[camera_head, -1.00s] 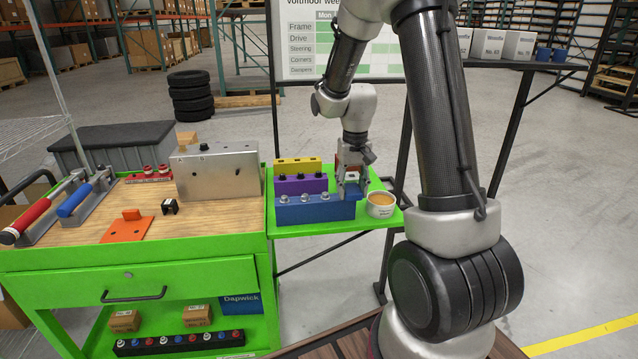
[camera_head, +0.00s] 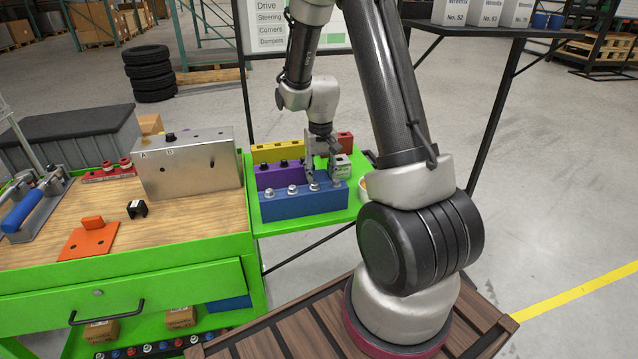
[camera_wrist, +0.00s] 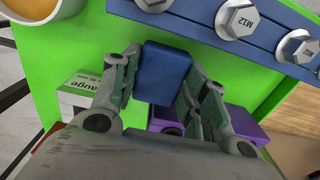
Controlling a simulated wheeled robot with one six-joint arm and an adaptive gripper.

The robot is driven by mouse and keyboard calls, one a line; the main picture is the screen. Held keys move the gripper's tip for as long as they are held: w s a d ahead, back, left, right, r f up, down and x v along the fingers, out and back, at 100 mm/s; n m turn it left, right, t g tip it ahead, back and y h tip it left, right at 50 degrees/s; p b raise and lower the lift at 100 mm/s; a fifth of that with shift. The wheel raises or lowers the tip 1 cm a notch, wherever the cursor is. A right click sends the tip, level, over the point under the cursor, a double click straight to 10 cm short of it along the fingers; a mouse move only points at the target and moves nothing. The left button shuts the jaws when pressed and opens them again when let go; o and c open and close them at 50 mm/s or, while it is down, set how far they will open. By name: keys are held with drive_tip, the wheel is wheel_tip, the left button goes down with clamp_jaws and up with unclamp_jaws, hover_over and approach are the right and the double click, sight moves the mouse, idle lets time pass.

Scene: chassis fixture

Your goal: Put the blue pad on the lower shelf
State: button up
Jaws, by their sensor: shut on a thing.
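My gripper (camera_wrist: 165,65) is shut on the blue pad (camera_wrist: 162,75), a small dark blue block held between both fingers in the wrist view. In the head view my gripper (camera_head: 322,178) is over the green side table, by the blue bolt rack; the pad cannot be made out there. The lower shelf (camera_head: 75,348) is at the bottom of the green cart, under the drawer, partly cut off by the frame's bottom edge.
The blue bolt rack (camera_head: 300,202), purple rack (camera_head: 270,176), labelled grey block (camera_head: 340,168) and a cup (camera_wrist: 45,8) are close around my gripper. The lower shelf bears cardboard boxes (camera_head: 180,317), a dark blue box (camera_head: 228,303) and a black knob rack (camera_head: 150,349).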

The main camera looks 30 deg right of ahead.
drive_tip(key=shift+f, duration=1.85)
drive_tip(key=shift+f, duration=0.1)
drive_tip(key=o, duration=1.1)
drive_tip(key=shift+c, duration=0.2)
